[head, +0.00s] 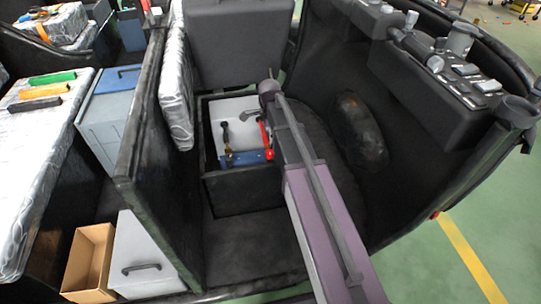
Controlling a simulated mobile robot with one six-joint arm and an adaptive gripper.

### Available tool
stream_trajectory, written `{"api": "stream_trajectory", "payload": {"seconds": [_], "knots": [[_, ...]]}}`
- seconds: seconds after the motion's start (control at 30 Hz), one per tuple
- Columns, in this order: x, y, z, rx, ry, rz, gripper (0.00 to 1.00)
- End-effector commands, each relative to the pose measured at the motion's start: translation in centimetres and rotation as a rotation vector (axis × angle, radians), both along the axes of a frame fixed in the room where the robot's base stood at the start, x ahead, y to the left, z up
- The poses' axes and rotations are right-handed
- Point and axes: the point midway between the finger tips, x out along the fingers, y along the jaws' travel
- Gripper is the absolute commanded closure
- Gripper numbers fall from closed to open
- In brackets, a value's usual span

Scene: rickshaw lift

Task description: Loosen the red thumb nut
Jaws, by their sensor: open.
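A small red knob, which looks like the red thumb nut (269,154), sits at the right end of a blue bar (244,159). The bar lies across the front of a white box (234,108) in a black-walled compartment. A red strip (263,134) rises just behind the knob. My arm reaches in from the lower right, passing close to the right of the knob. My gripper (252,114) is small and dark above the white box, behind the knob in the picture. It is open and apart from the knob. Its fingertips are hard to make out.
A black partition (140,145) stands left of the compartment, and a dark seat back (237,45) stands behind it. A control console (440,75) is at upper right. An open cardboard box (90,262) is at lower left.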

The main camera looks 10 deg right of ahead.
Motion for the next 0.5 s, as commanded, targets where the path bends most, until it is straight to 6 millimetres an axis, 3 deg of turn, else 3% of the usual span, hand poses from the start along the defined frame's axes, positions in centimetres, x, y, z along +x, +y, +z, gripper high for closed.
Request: {"api": "stream_trajectory", "payload": {"seconds": [0.5], "knots": [[0.0, 0.0, -4.3, 0.0, 0.0, 0.0, 0.18]]}}
